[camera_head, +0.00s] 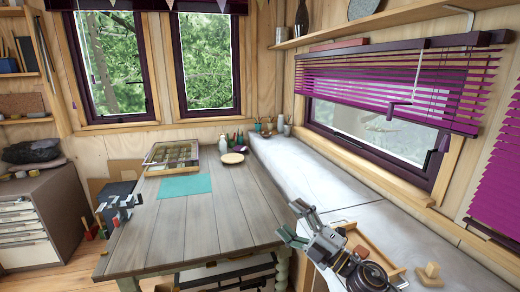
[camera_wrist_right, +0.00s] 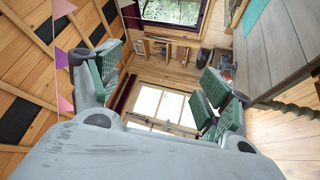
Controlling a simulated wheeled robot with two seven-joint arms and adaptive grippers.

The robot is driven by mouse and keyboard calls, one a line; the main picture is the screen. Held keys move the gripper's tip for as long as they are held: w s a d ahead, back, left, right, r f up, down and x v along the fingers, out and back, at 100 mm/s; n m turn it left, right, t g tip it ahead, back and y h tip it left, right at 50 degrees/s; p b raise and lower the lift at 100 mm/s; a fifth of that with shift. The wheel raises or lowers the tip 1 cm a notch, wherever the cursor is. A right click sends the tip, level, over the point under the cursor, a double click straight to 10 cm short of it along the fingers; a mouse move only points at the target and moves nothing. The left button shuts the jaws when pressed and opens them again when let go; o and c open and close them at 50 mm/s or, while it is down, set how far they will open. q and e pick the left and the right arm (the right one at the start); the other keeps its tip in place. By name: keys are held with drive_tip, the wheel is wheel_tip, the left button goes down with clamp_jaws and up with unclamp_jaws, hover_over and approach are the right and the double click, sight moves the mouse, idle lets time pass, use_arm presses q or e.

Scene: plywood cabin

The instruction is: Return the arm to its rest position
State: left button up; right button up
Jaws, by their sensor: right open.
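My right gripper (camera_head: 292,222) is at the lower right of the head view, over the space between the plank table and the pale bench. Its two fingers are spread apart with nothing between them. In the right wrist view, the green-padded fingers of the same gripper (camera_wrist_right: 160,88) stand wide apart, with only the room showing between them. My right arm comes in from the lower right and hides part of the bench. My left gripper does not show in the head view.
The plank table (camera_head: 215,220) holds a teal mat (camera_head: 185,186), a compartment tray (camera_head: 149,170) and a round wooden disc (camera_head: 232,158). Grey clamps (camera_head: 119,208) sit at its left edge. The bench (camera_head: 320,180) along the window is largely clear. A wooden block (camera_head: 430,275) lies at its near end.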

drive_tip(key=s+d+f+m+h, duration=0.2)
drive_tip(key=d+f+m+h, duration=1.3)
drive_tip(key=m, duration=0.4)
drive_tip(key=s+a+f+m+g, duration=0.1)
drive_tip(key=s+f+m+g, duration=0.1)
drive_tip(key=s+f+g, duration=0.7)
drive_tip(key=s+f+m+g, duration=0.2)
drive_tip(key=s+f, duration=0.4)
drive_tip(key=s, duration=0.7)
drive_tip(key=s+f+g, duration=0.1)
drive_tip(key=s+f, duration=0.2)
drive_tip(key=f, duration=3)
drive_tip(key=s+d+f, duration=0.2)
drive_tip(key=s+f, duration=0.8)
drive_tip(key=s, duration=0.1)
drive_tip(key=s+d+f+g, duration=0.1)
drive_tip(key=s+f, duration=0.8)
drive_tip(key=s, duration=0.2)
drive_tip(key=shift+d+f+g, duration=0.3)
drive_tip(key=shift+d+f, duration=0.05)
drive_tip(key=shift+f, duration=0.05)
